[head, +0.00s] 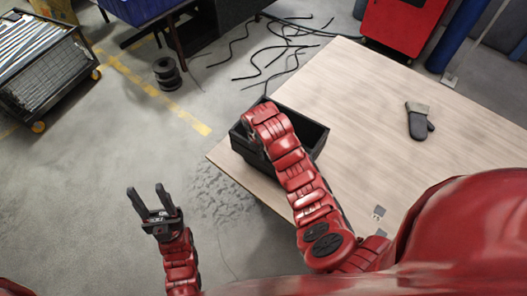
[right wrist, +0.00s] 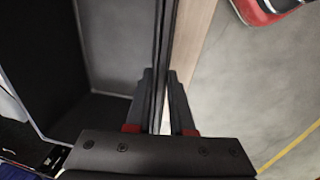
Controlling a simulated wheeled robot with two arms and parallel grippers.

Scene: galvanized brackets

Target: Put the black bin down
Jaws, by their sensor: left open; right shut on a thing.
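The black bin (head: 309,132) is at the left corner of the wooden table (head: 345,85) in the head view, partly covered by my right arm. My right gripper (right wrist: 161,88) is shut on a wall of the bin, with one finger on each side of it. The bin's inside (right wrist: 112,45) shows to the left in the right wrist view and looks empty. I cannot tell whether the bin's underside touches the table. My left gripper (head: 152,195) is open and empty, over the floor left of the table.
A dark mitt (head: 418,122) lies on the table to the right; the table between it and the bin is clear. Black cables (head: 285,45) and a spool (head: 167,74) lie on the floor. A cart (head: 45,75) stands at the upper left, a red cabinet (head: 405,25) behind the table.

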